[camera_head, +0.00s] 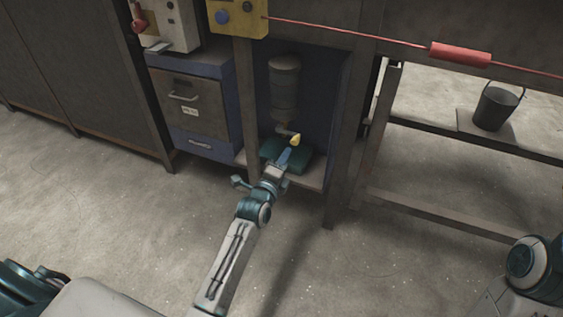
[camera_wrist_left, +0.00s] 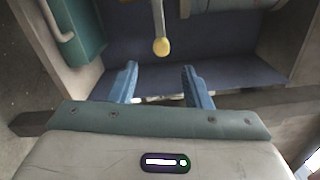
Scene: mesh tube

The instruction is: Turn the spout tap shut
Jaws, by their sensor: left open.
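The spout tap (camera_head: 287,130) sits under a grey cylindrical tank (camera_head: 284,85) in an alcove below the bench. Its handle carries a yellow knob (camera_head: 295,139). In the left wrist view the yellow knob (camera_wrist_left: 161,46) is at the end of a pale lever, ahead of and roughly centred between my fingertips. My left gripper (camera_head: 287,155) reaches into the alcove just below the knob in the head view. In the left wrist view its blue fingers (camera_wrist_left: 160,80) are apart, with nothing between them. My right arm shows at the lower right, but its gripper is out of view.
A teal container (camera_head: 303,163) stands on the alcove shelf (camera_head: 312,181), close to the left gripper. A drawer cabinet (camera_head: 197,105) stands left of the alcove, and a bench leg (camera_head: 343,150) borders its right side. A bucket (camera_head: 495,107) sits farther right. The floor in front is clear.

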